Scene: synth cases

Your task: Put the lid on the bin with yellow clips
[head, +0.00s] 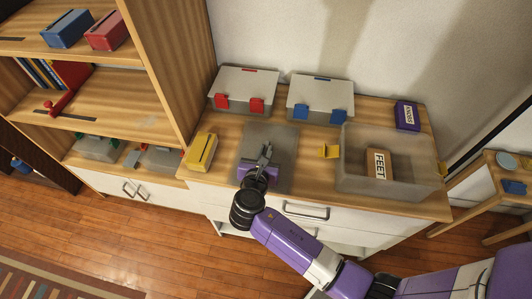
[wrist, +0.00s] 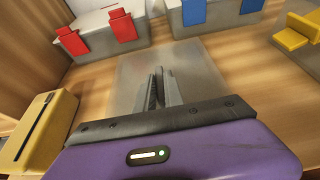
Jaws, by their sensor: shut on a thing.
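The bin with yellow clips (head: 355,180) is a clear open box at the right of the dresser top. A brown box marked FEET (head: 379,163) is inside it. One yellow clip (head: 328,151) sticks out on its left side and another (head: 442,169) on its right; a yellow clip also shows in the wrist view (wrist: 297,32). The translucent grey lid (head: 283,150) is left of the bin, over the dresser top; it also shows in the wrist view (wrist: 195,65). My gripper (head: 265,154) is shut on the lid near its middle. The fingers hide the gripped part.
Lidded bins with red clips (head: 240,88) and blue clips (head: 318,98) stand along the wall behind. A yellow slotted box (head: 201,151) is left of the lid. A purple box (head: 407,115) is behind the open bin. A tall shelf (head: 170,50) borders the left.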

